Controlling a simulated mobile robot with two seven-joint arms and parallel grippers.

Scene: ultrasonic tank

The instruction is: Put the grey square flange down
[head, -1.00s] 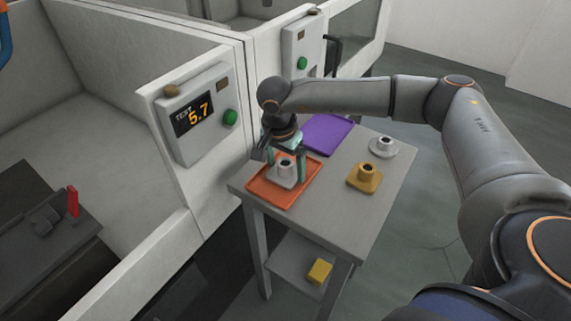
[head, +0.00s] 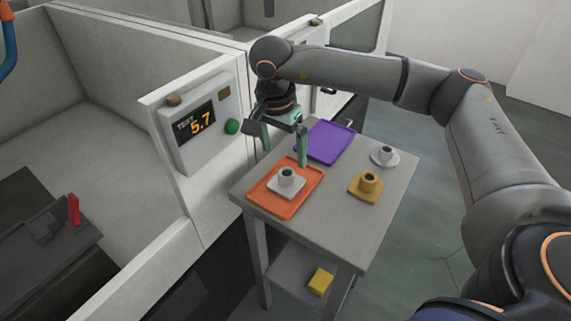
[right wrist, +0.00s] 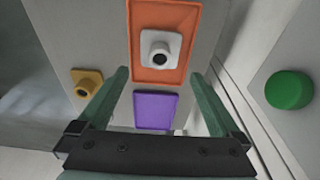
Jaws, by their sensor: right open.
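The grey square flange (head: 286,184) sits upright on the orange tray (head: 272,205), with its round hub on top. It also shows on the orange tray in the right wrist view (right wrist: 160,48). My right gripper (head: 285,159) is open and empty, above and behind the flange and apart from it. In the right wrist view its two green fingers (right wrist: 164,72) stand wide apart with nothing between them. My left gripper is not in view.
A purple tray (head: 327,142) lies behind the orange one. A yellow square flange (head: 366,186) and a grey round flange (head: 385,156) stand on the table's right. A panel with a green button (head: 232,126) stands left. A yellow block (head: 320,280) lies on the lower shelf.

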